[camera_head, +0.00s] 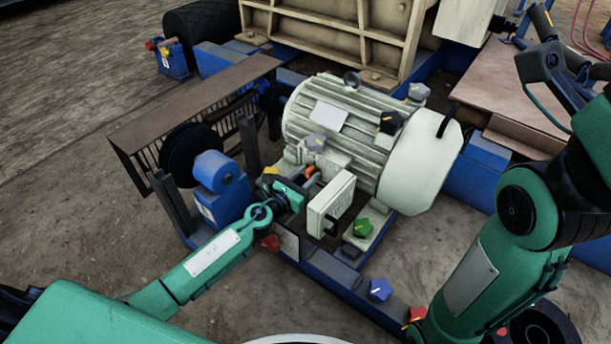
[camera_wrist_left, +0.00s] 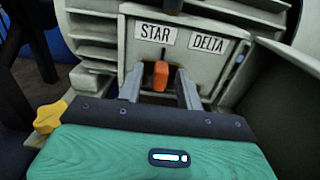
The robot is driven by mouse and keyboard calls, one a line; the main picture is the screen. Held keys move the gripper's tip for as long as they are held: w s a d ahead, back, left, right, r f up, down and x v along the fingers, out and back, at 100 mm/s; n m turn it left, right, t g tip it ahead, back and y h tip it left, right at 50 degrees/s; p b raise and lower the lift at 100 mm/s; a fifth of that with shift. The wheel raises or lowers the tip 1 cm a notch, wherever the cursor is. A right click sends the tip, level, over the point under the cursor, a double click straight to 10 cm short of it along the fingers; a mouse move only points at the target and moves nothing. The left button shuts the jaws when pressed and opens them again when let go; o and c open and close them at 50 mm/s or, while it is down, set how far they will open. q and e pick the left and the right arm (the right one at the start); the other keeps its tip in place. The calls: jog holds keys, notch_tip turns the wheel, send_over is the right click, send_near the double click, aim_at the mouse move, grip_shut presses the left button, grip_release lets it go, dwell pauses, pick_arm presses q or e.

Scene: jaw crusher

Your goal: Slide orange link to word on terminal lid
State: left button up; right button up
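The orange link (camera_wrist_left: 160,76) stands on the terminal board (camera_wrist_left: 150,60), below and between the STAR (camera_wrist_left: 157,32) and DELTA (camera_wrist_left: 208,42) labels, nearer STAR. My left gripper (camera_wrist_left: 159,90) is open, with one finger on each side of the link and a visible gap to each. In the head view the link (camera_head: 308,172) shows as a small orange patch beside my left gripper (camera_head: 297,190). A cream lid-like plate (camera_head: 331,203) stands right of the gripper. I see no other readable word on it. My right gripper is not in view.
The grey motor (camera_head: 345,125) is just behind. A blue bearing block (camera_head: 218,170) and dark pulley stand left of my left forearm. Coloured knobs, such as the green one (camera_head: 363,227) and the blue one (camera_head: 380,290), sit around the motor base. Open ground lies at left.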

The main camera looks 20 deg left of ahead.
pick_arm(q)
grip_shut()
jog(key=shift+d, duration=0.1)
jog(key=d, duration=0.1)
jog(key=s+d+p, duration=0.1)
jog(key=d, duration=0.2)
jog(key=shift+s+r, duration=0.1)
jog(key=shift+s, duration=0.2)
jog(key=shift+d, duration=0.1)
grip_release()
